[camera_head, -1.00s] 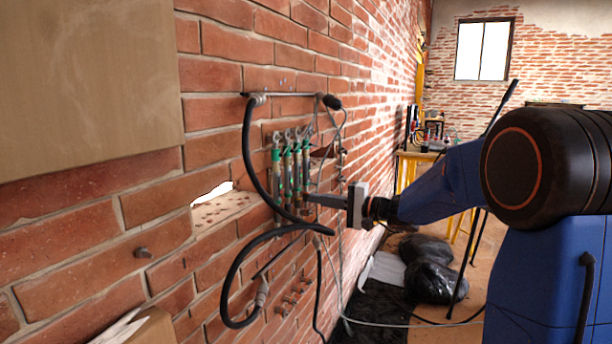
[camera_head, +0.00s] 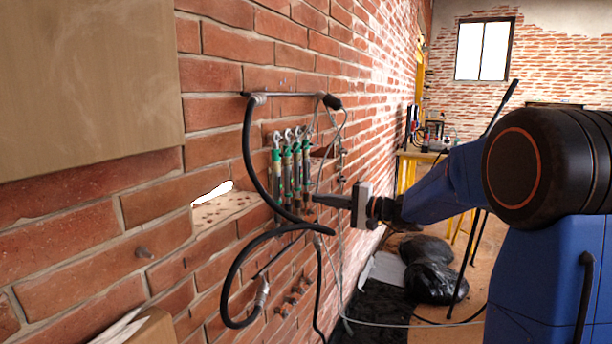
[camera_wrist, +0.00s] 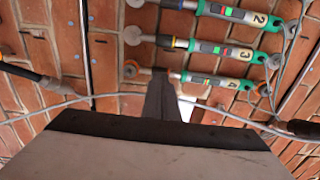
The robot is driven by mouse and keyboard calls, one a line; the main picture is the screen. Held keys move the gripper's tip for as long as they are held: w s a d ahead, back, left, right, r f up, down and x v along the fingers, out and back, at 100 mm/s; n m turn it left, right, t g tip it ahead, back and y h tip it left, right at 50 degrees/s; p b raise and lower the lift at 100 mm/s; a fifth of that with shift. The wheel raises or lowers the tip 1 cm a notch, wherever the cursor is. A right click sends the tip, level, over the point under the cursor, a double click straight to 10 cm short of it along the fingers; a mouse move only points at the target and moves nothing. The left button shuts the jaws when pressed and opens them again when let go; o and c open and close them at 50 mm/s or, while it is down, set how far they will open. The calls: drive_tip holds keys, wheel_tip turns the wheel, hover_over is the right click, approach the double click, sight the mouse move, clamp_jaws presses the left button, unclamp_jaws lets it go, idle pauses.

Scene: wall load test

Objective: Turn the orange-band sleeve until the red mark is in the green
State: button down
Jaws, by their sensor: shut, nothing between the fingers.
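Several slim green-ended load gauges (camera_head: 297,165) hang side by side on the brick wall in the head view. The wrist view shows gauges numbered 2 (camera_wrist: 236,14), 3 (camera_wrist: 222,49) and 4 (camera_wrist: 212,80). Each has a window with small red and green patches, too small to read exactly. The colour bands on their sleeves are tiny, and I cannot tell surely which is orange. My gripper (camera_head: 315,198) is shut and empty near the lower ends of the gauges. In the wrist view its fingertips (camera_wrist: 160,73) appear beside the lower end of gauge 4; contact is unclear.
A thick black hose (camera_head: 250,150) loops around the gauges' left and below my gripper. Thin grey cables (camera_wrist: 130,95) cross the wall close to the fingers. A wooden board (camera_head: 85,80) is at upper left. Black bags (camera_head: 435,275) lie on the floor.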

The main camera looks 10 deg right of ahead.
drive_tip(key=shift+d, duration=0.1)
drive_tip(key=v, duration=0.7)
idle(0.5)
